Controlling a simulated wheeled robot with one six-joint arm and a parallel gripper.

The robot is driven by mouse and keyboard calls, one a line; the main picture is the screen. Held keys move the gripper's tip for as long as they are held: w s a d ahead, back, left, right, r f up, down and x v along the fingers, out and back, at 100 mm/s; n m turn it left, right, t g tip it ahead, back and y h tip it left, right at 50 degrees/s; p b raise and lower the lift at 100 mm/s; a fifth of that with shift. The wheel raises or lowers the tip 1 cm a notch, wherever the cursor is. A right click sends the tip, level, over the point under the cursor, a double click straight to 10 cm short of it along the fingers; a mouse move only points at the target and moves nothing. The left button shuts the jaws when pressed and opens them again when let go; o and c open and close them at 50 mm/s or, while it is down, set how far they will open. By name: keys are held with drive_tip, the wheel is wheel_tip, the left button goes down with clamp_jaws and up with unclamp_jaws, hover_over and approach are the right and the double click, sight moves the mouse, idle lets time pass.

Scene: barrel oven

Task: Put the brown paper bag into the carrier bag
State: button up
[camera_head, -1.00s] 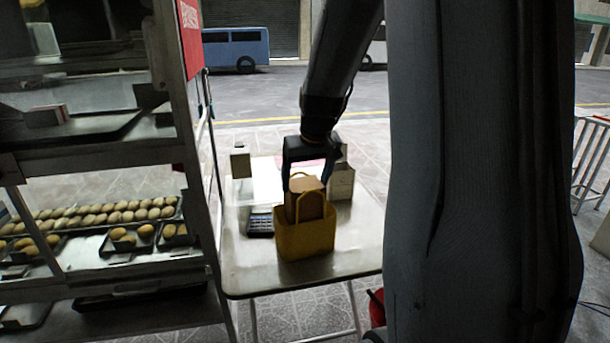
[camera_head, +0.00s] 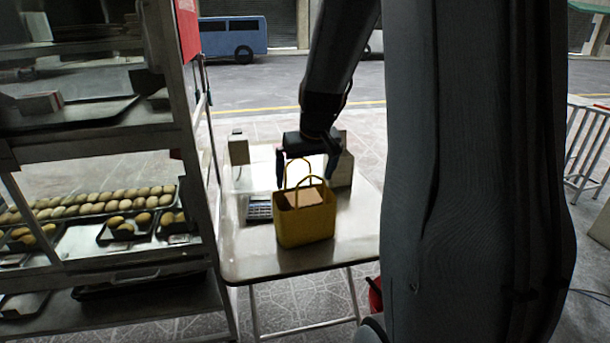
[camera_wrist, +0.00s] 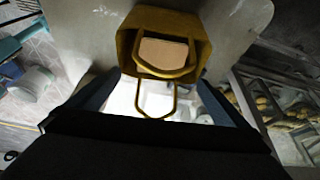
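The yellow carrier bag (camera_head: 305,226) stands upright on the metal table, with its two handle loops up. The brown paper bag (camera_head: 304,199) sits inside it, with only its top showing between the walls. In the wrist view the paper bag (camera_wrist: 163,53) shows as a tan rectangle within the carrier bag's opening (camera_wrist: 127,45). My gripper (camera_head: 308,172) is above the carrier bag, with its fingers spread wide and nothing between them but a handle loop near them. I cannot tell whether a finger touches the handle.
The table (camera_head: 262,262) also holds a dark keypad device (camera_head: 259,208) left of the carrier bag and a pale box (camera_head: 341,172) behind it. A rack with bread trays (camera_head: 120,229) stands close on the left. The table's front is clear.

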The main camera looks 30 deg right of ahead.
drive_tip(key=shift+r, duration=0.1)
drive_tip(key=v, duration=0.7)
drive_tip(key=shift+r, duration=0.3)
drive_tip(key=shift+s, duration=0.1)
idle(0.3)
